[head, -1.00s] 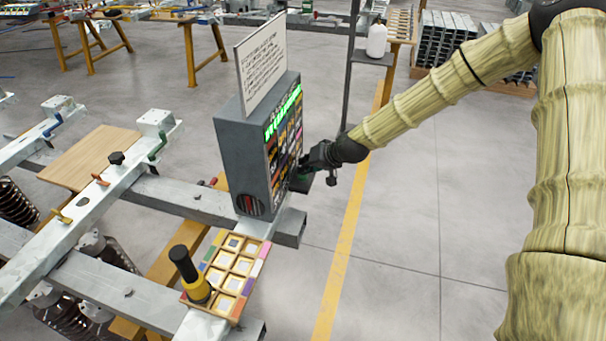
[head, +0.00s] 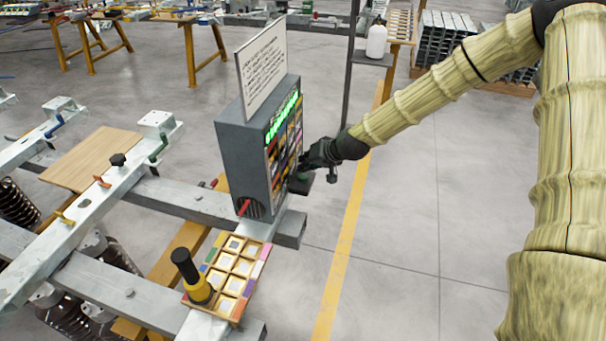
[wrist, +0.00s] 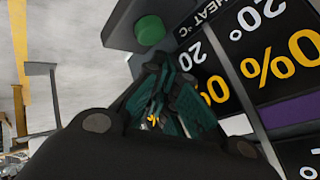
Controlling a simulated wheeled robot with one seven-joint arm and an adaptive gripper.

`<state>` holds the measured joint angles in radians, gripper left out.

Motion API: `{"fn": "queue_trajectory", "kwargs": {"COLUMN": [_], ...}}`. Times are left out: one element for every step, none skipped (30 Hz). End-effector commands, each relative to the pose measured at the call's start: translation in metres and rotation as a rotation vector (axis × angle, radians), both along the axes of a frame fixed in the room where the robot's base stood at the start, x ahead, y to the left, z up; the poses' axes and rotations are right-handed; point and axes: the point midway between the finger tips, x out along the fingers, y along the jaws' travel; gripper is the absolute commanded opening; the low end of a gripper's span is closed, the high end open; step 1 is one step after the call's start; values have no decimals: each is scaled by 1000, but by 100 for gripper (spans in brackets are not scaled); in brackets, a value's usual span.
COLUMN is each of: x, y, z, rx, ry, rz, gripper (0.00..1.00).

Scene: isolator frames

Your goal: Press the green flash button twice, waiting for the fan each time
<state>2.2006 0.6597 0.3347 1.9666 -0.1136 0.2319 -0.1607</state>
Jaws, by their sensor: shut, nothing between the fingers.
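The green button (wrist: 151,30) is round and sits on a dark housing beside the display panel in the wrist view. In the head view the button is largely hidden by my gripper. My gripper (head: 304,168) is shut and empty, beside the right face of the grey box (head: 245,160). In the wrist view my gripper's fingertips (wrist: 160,65) are close to the button; whether they touch it is unclear. A round fan grille (head: 256,209) with a red strip (head: 244,207) is low on the box's near side. Lit green text (head: 283,116) shows atop the panel.
A white sign (head: 262,70) with dark writing stands on the box. A wooden tray (head: 236,278) of pale squares and a yellow-black bottle (head: 197,283) sit in front of it on grey beams. Floor to the right is clear.

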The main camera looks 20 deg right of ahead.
Motion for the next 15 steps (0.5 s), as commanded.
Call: {"fn": "queue_trajectory", "kwargs": {"x": [0, 0, 0, 0, 0, 0, 0, 0, 0, 0, 0, 0, 0, 0, 0], "y": [0, 0, 0, 0, 0, 0, 0, 0, 0, 0, 0, 0, 0, 0, 0], "z": [0, 0, -1, -1, -1, -1, 0, 0, 2, 3, 5, 7, 10, 12, 15], "rx": [0, 0, 0, 0, 0, 0, 0, 0, 0, 0, 0, 0, 0, 0, 0], "ry": [0, 0, 0, 0, 0, 0, 0, 0, 0, 0, 0, 0, 0, 0, 0], "rz": [0, 0, 0, 0, 0, 0, 0, 0, 0, 0, 0, 0, 0, 0, 0], "gripper": [0, 0, 0, 0, 0, 0, 0, 0, 0, 0, 0, 0, 0, 0, 0]}}
